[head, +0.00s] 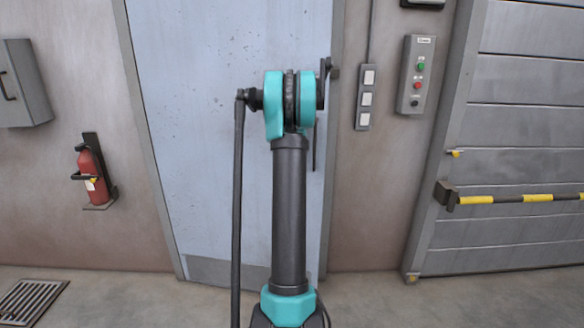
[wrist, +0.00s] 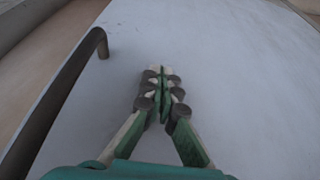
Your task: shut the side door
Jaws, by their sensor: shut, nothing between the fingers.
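The side door (head: 200,130) is a pale blue, scuffed panel with a grey strip along its bottom, standing in its frame behind my arm in the head view. I cannot tell whether a small gap is left at its right edge. In the wrist view the door (wrist: 240,90) fills most of the picture. A dark bar handle (wrist: 65,95) stands off it at the left. My gripper (wrist: 163,72) is shut and empty, pointing at the bare panel right of the handle. Whether the fingertips touch it is unclear. In the head view my gripper is hidden behind my arm.
A fire extinguisher (head: 93,175) and a grey box (head: 24,82) hang left of the door. Switches (head: 366,99) and a control box (head: 416,75) are at its right. A grey shutter (head: 530,130) with a striped bar (head: 537,198) stands further right. A floor grate (head: 30,300) lies front left.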

